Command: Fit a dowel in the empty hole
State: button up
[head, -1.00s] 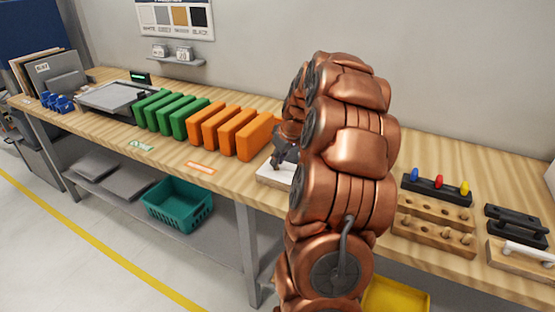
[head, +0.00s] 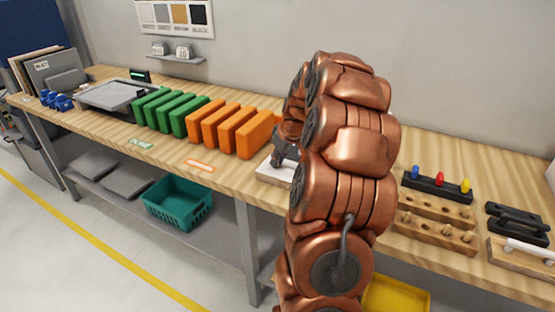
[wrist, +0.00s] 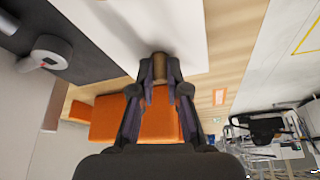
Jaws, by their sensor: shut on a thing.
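My gripper (wrist: 160,72) is shut on a short brown dowel (wrist: 160,66), held between its fingertips in the wrist view. The dowel's end is close to the edge of a white panel (wrist: 165,30); I cannot tell whether they touch. In the head view my gripper (head: 286,152) is partly hidden by my arm, just above the white panel (head: 272,172) on the bench. The hole in the panel does not show. Two wooden blocks (head: 437,207) with holes stand at the right; the front one carries pale pegs.
Several orange blocks (head: 255,135) and green blocks (head: 190,118) stand upright left of my gripper. A black rack (head: 437,188) with blue, red and yellow pieces and black handles (head: 517,222) are at the right. A teal basket (head: 178,206) sits below.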

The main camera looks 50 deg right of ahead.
dwell(0.3)
jog(key=o, duration=0.8)
jog(key=shift+r, duration=2.45)
